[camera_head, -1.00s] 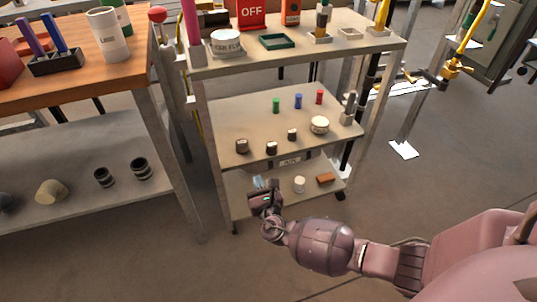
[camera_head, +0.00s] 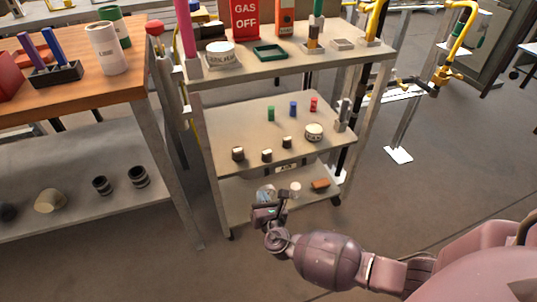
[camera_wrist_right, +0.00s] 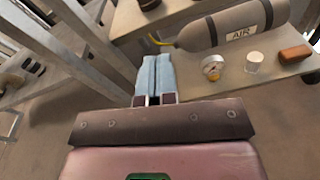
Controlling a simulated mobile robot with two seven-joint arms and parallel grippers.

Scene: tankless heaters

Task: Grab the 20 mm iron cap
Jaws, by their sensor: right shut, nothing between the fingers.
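Three small dark caps stand on the middle shelf of the cart in the head view: a left cap (camera_head: 238,153), a middle cap (camera_head: 267,155) and a right cap (camera_head: 287,142). I cannot tell which is the 20 mm iron cap. Part of one dark cap (camera_wrist_right: 148,4) shows at the top edge of the right wrist view. My right gripper (camera_head: 265,192) is in front of the cart's bottom shelf, below and apart from the caps. Its pale blue fingers (camera_wrist_right: 156,75) are together and empty. My left gripper is not in view.
A workbench (camera_head: 158,120) stands left.

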